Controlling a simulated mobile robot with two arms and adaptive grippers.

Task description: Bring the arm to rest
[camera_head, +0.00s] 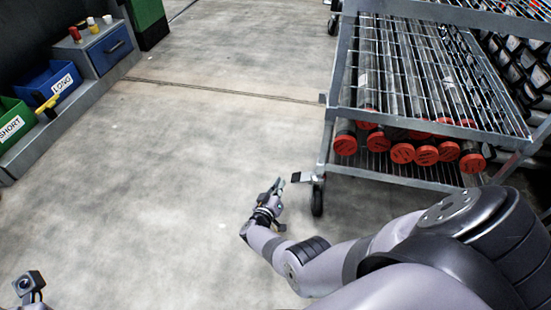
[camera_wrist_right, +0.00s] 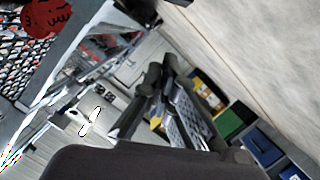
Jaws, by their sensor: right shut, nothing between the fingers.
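My right arm reaches in from the lower right in the head view. Its gripper (camera_head: 278,186) is shut and empty, held out over the bare floor, left of the wire rack (camera_head: 325,125) and near its front caster. In the right wrist view the closed dark fingers (camera_wrist_right: 158,80) show at the middle with nothing between them. A small dark piece that looks like part of my left arm shows at the lower left corner of the head view; the left gripper itself is out of view.
The rack's lower shelf holds several grey tubes with red caps (camera_head: 402,153). A bench at upper left carries a green SHORT bin (camera_head: 14,124), a blue LONG bin (camera_head: 55,82) and a blue drawer box (camera_head: 107,50). The floor between (camera_head: 150,190) is clear.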

